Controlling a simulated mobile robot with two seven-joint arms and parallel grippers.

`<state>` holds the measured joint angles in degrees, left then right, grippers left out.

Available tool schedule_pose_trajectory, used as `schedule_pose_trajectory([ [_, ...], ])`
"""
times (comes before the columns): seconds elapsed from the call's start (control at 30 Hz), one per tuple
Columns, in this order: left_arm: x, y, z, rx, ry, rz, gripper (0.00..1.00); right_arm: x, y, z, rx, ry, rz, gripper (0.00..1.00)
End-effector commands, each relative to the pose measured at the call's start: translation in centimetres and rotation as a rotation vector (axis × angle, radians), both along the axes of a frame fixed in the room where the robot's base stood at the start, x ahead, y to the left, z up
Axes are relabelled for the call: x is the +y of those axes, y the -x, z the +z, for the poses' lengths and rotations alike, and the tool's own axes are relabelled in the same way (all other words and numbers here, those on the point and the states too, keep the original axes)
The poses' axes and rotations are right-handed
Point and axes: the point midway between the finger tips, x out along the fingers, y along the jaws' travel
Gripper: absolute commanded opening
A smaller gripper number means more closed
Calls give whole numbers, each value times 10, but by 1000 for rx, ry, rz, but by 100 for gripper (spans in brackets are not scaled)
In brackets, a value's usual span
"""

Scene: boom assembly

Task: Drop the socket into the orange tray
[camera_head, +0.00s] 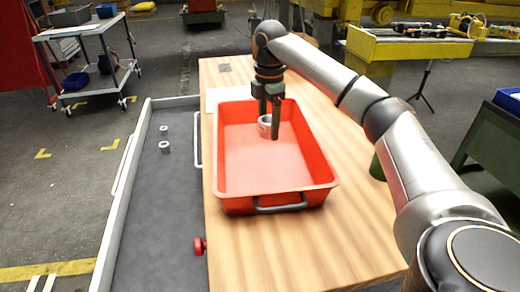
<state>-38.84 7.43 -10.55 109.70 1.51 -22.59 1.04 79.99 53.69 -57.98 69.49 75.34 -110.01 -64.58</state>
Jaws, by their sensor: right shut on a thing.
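The orange tray (233,178) stands on a wooden table, its long side running away from me. My right gripper (270,130) reaches down over the tray's far right part. It is shut on the socket (264,121), a small light-grey ring-shaped piece. The socket is inside the tray's outline as I see it; I cannot tell whether it touches the tray floor. My left gripper is not in view.
Two small grey cylindrical pieces (165,147) stand on the dark surface left of the table. The wooden table (330,245) is clear in front. A green object (377,168) stands right of the tray, partly behind my arm. A trolley (88,65) is far left.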

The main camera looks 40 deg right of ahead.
Motion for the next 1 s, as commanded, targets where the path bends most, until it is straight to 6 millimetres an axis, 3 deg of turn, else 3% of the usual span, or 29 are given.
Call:
schedule_pose_trajectory([
  [0.23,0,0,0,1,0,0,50,0,0,-20,0,-1,0,0],
  [0.57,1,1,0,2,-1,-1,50,0,0,-24,-1,-1,0,0],
  [0.6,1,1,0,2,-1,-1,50,0,0,-24,-1,-1,0,67],
  [0.9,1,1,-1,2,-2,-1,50,0,0,-24,-1,-1,0,100],
  [1.0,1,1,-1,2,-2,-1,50,0,0,-24,-1,-1,0,100],
])
